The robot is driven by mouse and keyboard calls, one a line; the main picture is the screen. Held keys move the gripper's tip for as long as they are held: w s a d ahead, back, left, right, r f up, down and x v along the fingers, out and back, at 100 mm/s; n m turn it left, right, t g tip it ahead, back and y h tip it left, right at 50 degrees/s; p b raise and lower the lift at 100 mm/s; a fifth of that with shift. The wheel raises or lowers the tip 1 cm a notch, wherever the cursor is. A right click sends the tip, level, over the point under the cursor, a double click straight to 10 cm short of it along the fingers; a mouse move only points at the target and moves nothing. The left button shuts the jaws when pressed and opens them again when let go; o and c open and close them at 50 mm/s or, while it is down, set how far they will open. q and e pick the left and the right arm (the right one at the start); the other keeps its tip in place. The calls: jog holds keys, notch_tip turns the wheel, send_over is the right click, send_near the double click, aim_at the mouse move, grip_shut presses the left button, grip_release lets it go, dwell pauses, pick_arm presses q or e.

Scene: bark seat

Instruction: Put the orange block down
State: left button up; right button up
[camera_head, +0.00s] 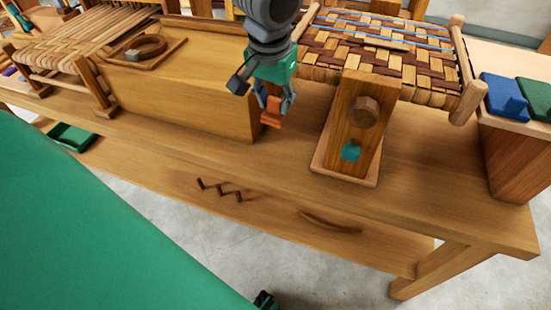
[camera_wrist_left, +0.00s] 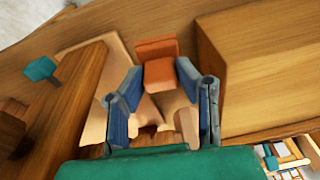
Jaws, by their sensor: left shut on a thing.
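The orange block (camera_head: 271,116) is a small stepped piece. It is between the fingertips of my left gripper (camera_head: 274,98), which is shut on it. In the left wrist view, the orange block (camera_wrist_left: 158,48) shows ahead, with the blue-grey fingers of the left gripper (camera_wrist_left: 158,80) on either side. In the head view, the block is beside the near right end of a long wooden box, over the bench top. I cannot tell whether its underside touches the bench.
The wooden box (camera_head: 180,95) stands close left of the block. A wooden post stand (camera_head: 357,95) with a teal peg (camera_head: 351,152) is to the right. A woven seat (camera_head: 385,58) lies behind. Blue block (camera_head: 503,95) and green block (camera_head: 536,97) sit far right. The bench front (camera_head: 290,165) is bare.

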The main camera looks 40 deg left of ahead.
pick_arm(q)
jog(key=shift+a+r+n+b, duration=0.45)
jog(key=shift+a+r, duration=0.35)
jog(key=shift+r, duration=0.3)
jog(key=f+b, duration=0.1)
jog(key=f, duration=0.4)
jog(key=f+b, duration=0.2)
jog(key=f, duration=0.4)
jog(key=f+b, duration=0.2)
jog(key=f, duration=0.3)
jog(key=shift+a+f, duration=0.25)
jog(key=shift+a, duration=0.15)
jog(key=shift+w+d+f, duration=0.1)
jog(key=shift+d+f, duration=0.05)
jog(key=shift+f, duration=0.2)
jog(key=shift+d+r, duration=0.15)
jog(key=shift+d, duration=0.45)
jog(key=o, duration=0.9)
jog(key=shift+c, duration=0.2)
jog(key=shift+o, duration=0.4)
jog(key=shift+a+f, duration=0.25)
jog(key=shift+a, duration=0.35)
pick_arm(e)
notch_tip(320, 180, down, 6)
jog(key=a, duration=0.1)
jog(key=shift+a, duration=0.2)
